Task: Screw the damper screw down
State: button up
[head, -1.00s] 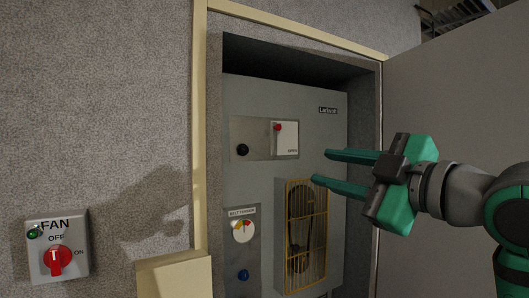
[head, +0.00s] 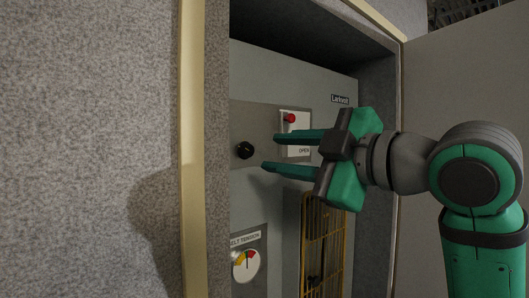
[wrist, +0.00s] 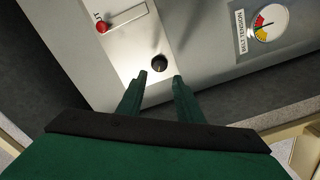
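The damper screw appears to be the round black knob (head: 245,150) on a metal plate of the grey panel. It also shows in the wrist view (wrist: 158,63), just beyond the gap between my fingertips. My gripper (head: 270,151) is open and empty, its two green fingers pointing left at the knob, one above and one below its level. In the wrist view my gripper (wrist: 159,76) frames the knob between its fingers, and they look apart from it. How deep the screw sits cannot be told.
A red knob (head: 289,118) sits on a white slider plate marked OPEN, right of the black knob. Below are a belt tension gauge (head: 246,265) and a yellow grille (head: 318,245). A cream frame (head: 191,150) edges the recess at left, and a grey door (head: 460,80) stands at right.

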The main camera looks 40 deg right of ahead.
aim_at(249, 151)
jog(key=shift+w+a, duration=0.2)
jog(key=shift+w, duration=3.45)
jog(key=shift+c, duration=0.6)
jog(key=shift+w, duration=0.1)
grip_shut()
jog(key=m, duration=0.2)
jog(key=shift+m, duration=0.4)
jog(key=m, duration=0.3)
